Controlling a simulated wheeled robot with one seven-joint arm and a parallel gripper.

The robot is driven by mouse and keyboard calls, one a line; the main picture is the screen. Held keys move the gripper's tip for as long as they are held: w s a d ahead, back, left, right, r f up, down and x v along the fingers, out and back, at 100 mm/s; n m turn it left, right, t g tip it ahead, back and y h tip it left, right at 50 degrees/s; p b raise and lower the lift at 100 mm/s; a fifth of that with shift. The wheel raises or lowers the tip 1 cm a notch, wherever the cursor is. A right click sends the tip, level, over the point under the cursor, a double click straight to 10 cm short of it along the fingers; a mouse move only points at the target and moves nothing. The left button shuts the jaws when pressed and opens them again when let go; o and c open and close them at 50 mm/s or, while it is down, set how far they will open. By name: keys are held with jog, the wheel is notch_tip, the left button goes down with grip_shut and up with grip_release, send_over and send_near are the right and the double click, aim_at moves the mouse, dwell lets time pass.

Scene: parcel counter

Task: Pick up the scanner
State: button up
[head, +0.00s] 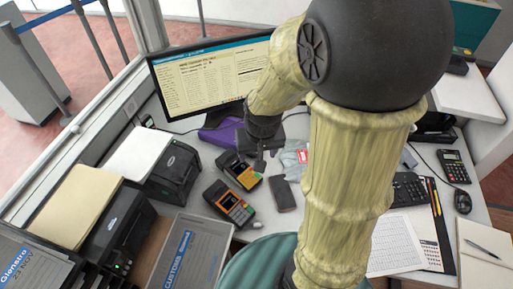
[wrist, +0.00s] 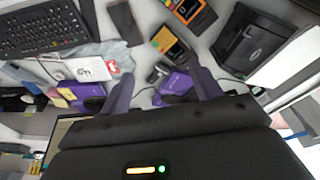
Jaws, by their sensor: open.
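My gripper (head: 258,158) is over the desk in front of the monitor; in the wrist view its two fingers (wrist: 160,68) are spread with nothing held. A small dark grey object (wrist: 157,73), possibly the scanner, shows between the fingers beside a purple item (wrist: 176,84); I cannot tell its shape or its distance below. Two dark handheld devices with orange screens and keypads lie close by: one (head: 241,173) just left of the gripper, the other (head: 229,204) nearer. They also show in the wrist view, one (wrist: 172,43) beyond the fingertips. My arm hides part of the desk.
A dark phone-like slab (head: 284,196) and a clear bag with a red label (head: 300,157) lie right of the gripper. The monitor (head: 205,82) stands behind. Black printers (head: 174,172) are at left; a keyboard (head: 409,190), calculator (head: 453,166) and mouse (head: 463,202) are at right.

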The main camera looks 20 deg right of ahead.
jog(key=w+d+f+m+h+b, duration=0.1)
jog(key=w+d+f+m+b, duration=0.2)
jog(key=w+f, duration=0.4)
jog(key=w+d+f+m+h+b, duration=0.2)
jog(key=w+f+m, duration=0.4)
jog(key=w, duration=1.3)
notch_tip(320, 180, down, 2)
jog(key=shift+d+f+m+h+b, duration=0.15)
jog(key=shift+d+m+h+b, duration=0.15)
jog(key=shift+d+b, duration=0.3)
jog(key=shift+s, duration=0.1)
jog(key=p+x, duration=0.1)
jog(key=x, duration=1.1)
jog(key=shift+f+p, duration=0.15)
jog(key=shift+p, duration=0.25)
jog(key=shift+p+x, duration=0.75)
jog(key=shift+x, duration=1.85)
